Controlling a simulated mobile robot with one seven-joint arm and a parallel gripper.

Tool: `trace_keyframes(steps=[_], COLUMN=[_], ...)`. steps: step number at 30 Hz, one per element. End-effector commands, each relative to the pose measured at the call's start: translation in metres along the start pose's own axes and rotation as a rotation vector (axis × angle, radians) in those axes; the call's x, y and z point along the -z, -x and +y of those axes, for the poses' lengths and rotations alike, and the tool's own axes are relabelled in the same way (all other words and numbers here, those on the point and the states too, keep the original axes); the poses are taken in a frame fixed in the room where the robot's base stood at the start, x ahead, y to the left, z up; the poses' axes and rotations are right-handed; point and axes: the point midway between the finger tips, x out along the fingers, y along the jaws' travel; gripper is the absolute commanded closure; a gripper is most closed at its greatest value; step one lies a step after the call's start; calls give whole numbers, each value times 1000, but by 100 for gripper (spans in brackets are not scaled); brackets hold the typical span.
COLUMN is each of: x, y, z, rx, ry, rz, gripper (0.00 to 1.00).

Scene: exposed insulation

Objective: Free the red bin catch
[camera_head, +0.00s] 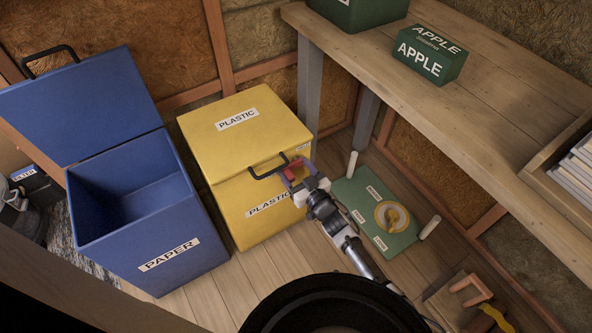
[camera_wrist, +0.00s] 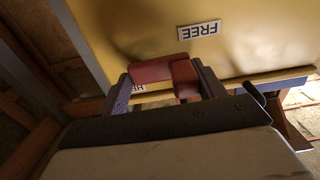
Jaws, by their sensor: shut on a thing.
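The yellow plastic bin (camera_head: 235,190) stands in the middle of the head view with its lid down and a black handle (camera_head: 268,168) at the front. My gripper (camera_head: 294,174) is at the bin's right side, near the lid seam. In the wrist view the red catch (camera_wrist: 162,70) lies between the two fingers of my gripper (camera_wrist: 167,82), which is shut on it. The catch is an L-shaped red piece against the yellow wall (camera_wrist: 255,50). A white FREE label (camera_wrist: 199,30) is above it, and another sits partly hidden behind the fingers.
The blue paper bin (camera_head: 135,215) stands open at the left. A wooden bench (camera_head: 480,85) with a green apple box (camera_head: 430,55) is at the right. A green board (camera_head: 375,215) with white posts lies on the floor beside my arm. Bare floor shows before the yellow bin.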

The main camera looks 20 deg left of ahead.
Motion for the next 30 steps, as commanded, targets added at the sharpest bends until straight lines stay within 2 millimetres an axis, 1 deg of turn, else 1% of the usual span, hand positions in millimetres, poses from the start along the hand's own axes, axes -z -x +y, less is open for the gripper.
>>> trace_keyframes(steps=[1,5,13,17,20,23,30], x=[0,0,0,0,0,0,0], y=[0,0,0,6,17,34,86], z=[0,0,0,1,2,2,2], rx=[1,1,0,-1,-2,-4,-4], ry=[5,3,1,2,2,2,2], rz=[0,0,0,0,-1,-3,-3], gripper=[28,11,10,10,10,10,10])
